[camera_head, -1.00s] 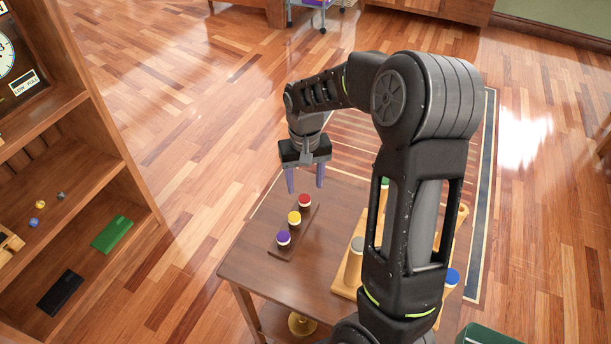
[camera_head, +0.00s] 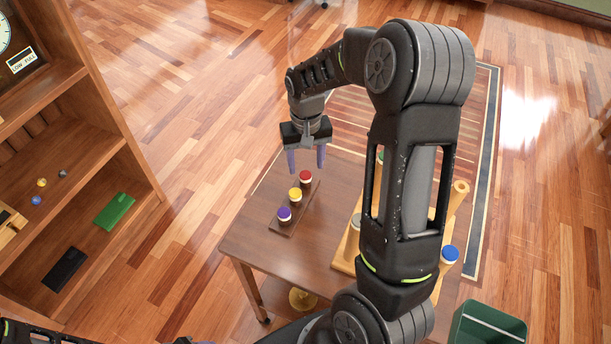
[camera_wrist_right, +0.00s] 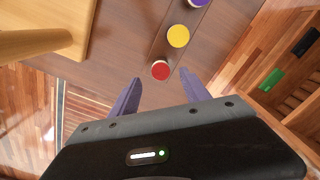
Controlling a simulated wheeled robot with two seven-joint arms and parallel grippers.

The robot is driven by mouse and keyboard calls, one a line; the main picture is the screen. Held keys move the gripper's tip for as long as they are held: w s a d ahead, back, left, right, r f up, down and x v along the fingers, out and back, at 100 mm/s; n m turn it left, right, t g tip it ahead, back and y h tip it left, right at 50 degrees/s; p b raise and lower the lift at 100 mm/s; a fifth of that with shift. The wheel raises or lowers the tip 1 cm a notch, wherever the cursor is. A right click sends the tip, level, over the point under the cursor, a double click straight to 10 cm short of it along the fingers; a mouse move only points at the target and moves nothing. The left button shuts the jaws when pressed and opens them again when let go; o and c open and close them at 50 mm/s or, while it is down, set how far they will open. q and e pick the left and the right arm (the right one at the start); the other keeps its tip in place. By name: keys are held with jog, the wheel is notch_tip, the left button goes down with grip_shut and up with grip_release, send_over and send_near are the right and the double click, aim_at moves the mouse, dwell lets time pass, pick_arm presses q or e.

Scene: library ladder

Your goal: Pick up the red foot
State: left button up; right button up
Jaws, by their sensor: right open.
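The red foot (camera_head: 305,176) is a short round peg with a red top and a pale side. It stands at the far end of a dark strip (camera_head: 279,228) on the table, in a row with a yellow foot (camera_head: 295,195) and a purple foot (camera_head: 284,214). My right gripper (camera_head: 306,169) is open and empty, fingers pointing down, close above the red foot. In the right wrist view the red foot (camera_wrist_right: 160,70) appears between and just beyond the two purple fingertips (camera_wrist_right: 161,77). Whether the fingers flank it cannot be told. My left gripper is out of view.
A wooden rack (camera_head: 343,263) with upright posts stands on the table (camera_head: 245,245), partly hidden by my right arm. A blue-topped post (camera_head: 449,254) is at its right. A bookcase (camera_head: 130,150) stands left; a green bin (camera_head: 487,325) is at lower right.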

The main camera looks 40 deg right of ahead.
aim_at(306, 174)
jog(key=shift+a+f+p, duration=0.1)
jog(key=shift+f+p, duration=0.4)
jog(key=shift+f, duration=2.1)
jog(key=shift+s, duration=0.1)
grip_shut()
